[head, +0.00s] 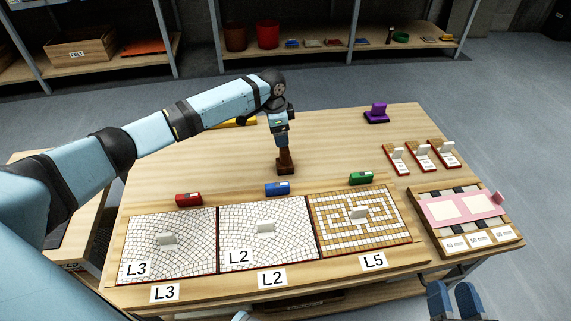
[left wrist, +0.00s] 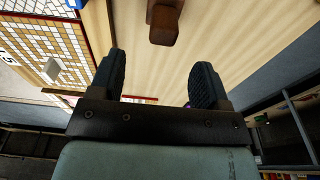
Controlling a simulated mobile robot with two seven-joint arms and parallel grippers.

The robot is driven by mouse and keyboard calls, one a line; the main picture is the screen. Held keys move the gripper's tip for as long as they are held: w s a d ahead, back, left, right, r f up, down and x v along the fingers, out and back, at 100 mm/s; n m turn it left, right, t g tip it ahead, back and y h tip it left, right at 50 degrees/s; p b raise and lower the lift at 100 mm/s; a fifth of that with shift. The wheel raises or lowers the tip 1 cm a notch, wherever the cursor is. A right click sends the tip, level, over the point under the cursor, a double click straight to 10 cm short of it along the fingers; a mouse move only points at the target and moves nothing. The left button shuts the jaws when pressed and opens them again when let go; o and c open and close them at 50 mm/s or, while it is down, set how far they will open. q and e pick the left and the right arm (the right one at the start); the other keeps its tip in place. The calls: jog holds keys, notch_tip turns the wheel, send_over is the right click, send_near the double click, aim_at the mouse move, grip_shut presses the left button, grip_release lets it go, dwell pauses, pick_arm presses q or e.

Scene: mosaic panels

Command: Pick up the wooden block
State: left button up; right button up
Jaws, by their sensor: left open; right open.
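The dark brown wooden block (head: 285,168) stands on the table near its middle, with a wider foot and a narrower upper part. My left gripper (head: 282,146) is right above it, pointing down; the head view does not show clearly whether they touch. In the left wrist view, the fingers (left wrist: 158,70) are spread with nothing between them. The block (left wrist: 164,22) lies beyond the fingertips there, partly cut off by the top edge. My right gripper (head: 455,302) is at the bottom right, open, in front of the table edge.
Red (head: 188,199), blue (head: 277,189) and green (head: 361,178) blocks stand behind three mosaic panels (head: 268,233). A purple holder (head: 377,113) stands at the back right. Small racks and a pink-topped board (head: 460,206) are on the right.

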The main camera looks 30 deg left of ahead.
aim_at(284, 149)
pick_arm(q)
jog(key=f, duration=0.2)
jog(key=f+b, duration=0.1)
jog(key=f, duration=0.1)
jog(key=shift+w+d+f, duration=0.2)
jog(key=shift+f, duration=0.15)
jog(key=shift+w+f+b, duration=0.1)
jog(key=shift+f+b, duration=0.2)
jog(key=f, duration=0.1)
jog(key=f+b, duration=0.1)
jog(key=f, duration=0.1)
jog(key=w+f+b, duration=0.1)
jog(key=shift+d+f, duration=0.25)
pick_arm(e)
jog(key=shift+a+y, duration=0.75)
jog(key=shift+y, duration=0.15)
pick_arm(q)
jog(key=shift+s, duration=0.1)
jog(key=c, duration=1)
